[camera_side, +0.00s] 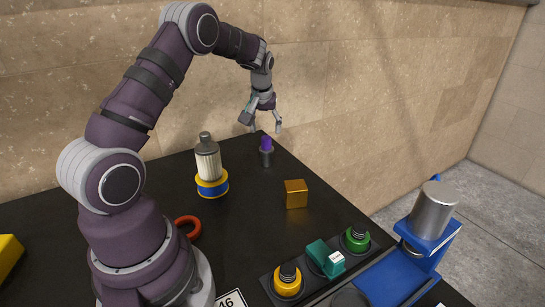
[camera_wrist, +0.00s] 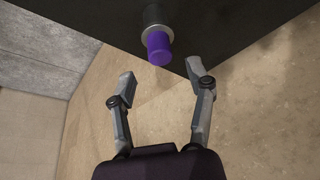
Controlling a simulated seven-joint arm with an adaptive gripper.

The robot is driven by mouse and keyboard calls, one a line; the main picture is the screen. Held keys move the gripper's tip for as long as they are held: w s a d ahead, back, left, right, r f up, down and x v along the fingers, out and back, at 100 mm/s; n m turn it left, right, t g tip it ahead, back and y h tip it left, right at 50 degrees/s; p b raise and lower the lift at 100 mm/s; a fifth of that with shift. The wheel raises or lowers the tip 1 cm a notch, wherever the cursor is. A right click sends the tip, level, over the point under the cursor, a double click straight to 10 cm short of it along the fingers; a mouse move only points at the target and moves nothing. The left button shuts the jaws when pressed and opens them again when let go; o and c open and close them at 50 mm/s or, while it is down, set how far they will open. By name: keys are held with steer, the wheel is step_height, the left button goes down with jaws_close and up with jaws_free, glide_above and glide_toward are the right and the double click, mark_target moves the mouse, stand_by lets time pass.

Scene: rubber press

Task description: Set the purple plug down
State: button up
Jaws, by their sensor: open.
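The purple plug (camera_side: 266,143) stands upright in a small dark grey cylindrical holder (camera_side: 266,158) near the far corner of the black table. In the wrist view the plug (camera_wrist: 158,47) shows as a purple cylinder, with the lighter grey ring of the holder (camera_wrist: 154,23) behind it. My gripper (camera_side: 266,129) is open and empty, just above the plug in the side view. In the wrist view my gripper's fingers (camera_wrist: 160,70) are spread wide, and the plug lies beyond the gap between their tips, apart from both.
A ribbed white cylinder on a blue and yellow base (camera_side: 208,163) stands left of the plug. A golden cube (camera_side: 296,194) sits nearer the front. A red ring (camera_side: 188,227) lies by my base. Blue press (camera_side: 425,239) and panel with colored knobs (camera_side: 325,259) occupy the front right.

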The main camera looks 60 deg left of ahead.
steer(key=s+d+r+m+h, duration=0.15)
steer(key=s+d+r, duration=0.25)
steer(key=d+r, duration=0.6)
steer(key=s+d+m+t+h, duration=0.2)
steer(key=s+d+m, duration=0.7)
steer(key=s+d, duration=0.2)
steer(key=shift+s+d+r+t, duration=0.3)
steer(key=shift+d+r+t, duration=0.1)
steer(key=shift+d, duration=0.35)
